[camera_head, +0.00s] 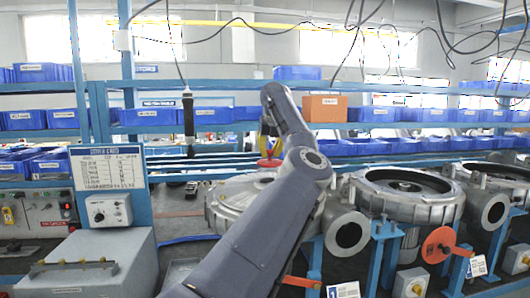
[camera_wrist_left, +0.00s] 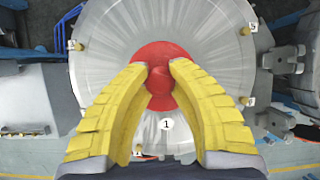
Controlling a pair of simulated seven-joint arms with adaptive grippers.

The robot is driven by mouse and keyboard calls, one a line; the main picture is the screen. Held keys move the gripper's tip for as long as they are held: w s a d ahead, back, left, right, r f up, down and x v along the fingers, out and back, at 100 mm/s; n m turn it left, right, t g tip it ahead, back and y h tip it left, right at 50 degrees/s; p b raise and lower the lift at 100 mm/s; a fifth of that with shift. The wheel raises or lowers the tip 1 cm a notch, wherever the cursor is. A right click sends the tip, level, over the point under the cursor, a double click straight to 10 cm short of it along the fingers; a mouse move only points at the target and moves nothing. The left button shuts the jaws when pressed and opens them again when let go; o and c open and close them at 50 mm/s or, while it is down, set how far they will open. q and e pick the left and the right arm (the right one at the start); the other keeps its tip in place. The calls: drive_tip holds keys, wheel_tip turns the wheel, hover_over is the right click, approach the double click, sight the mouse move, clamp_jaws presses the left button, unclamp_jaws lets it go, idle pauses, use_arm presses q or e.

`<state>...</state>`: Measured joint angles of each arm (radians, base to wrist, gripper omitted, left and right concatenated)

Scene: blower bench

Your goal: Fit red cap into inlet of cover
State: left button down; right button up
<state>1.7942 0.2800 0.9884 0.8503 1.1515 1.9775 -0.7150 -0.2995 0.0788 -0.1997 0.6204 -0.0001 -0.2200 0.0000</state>
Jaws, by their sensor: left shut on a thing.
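The red cap (camera_wrist_left: 160,95) is a round disc with a knob in its middle. My left gripper (camera_wrist_left: 158,68) has its yellow fingers shut on the knob. In the head view the red cap (camera_head: 269,163) shows small below my left gripper (camera_head: 267,146), over the left silver blower cover (camera_head: 222,207). In the wrist view the cap lies in front of the middle of the round silver cover (camera_wrist_left: 215,45). The cap hides the inlet there, and I cannot tell whether it is seated or just above. My right gripper is not in view.
More silver blower housings (camera_head: 410,203) stand to the right. A red-orange disc (camera_head: 438,245) is on a blue stand in front. A grey box (camera_head: 88,262) is at the front left. An orange box (camera_head: 325,108) and blue bins sit on shelves behind. A black tool (camera_head: 188,120) hangs left of my arm.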

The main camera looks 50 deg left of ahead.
sight(270, 162)
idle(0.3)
use_arm(q)
drive_tip(key=shift+f, duration=2.45)
drive_tip(key=shift+f, duration=1)
idle(0.3)
drive_tip(key=c, duration=1.2)
unclamp_jaws()
drive_tip(key=shift+o, duration=0.2)
drive_tip(key=shift+r, duration=0.1)
drive_tip(key=v, duration=1.2)
drive_tip(key=shift+a, duration=0.1)
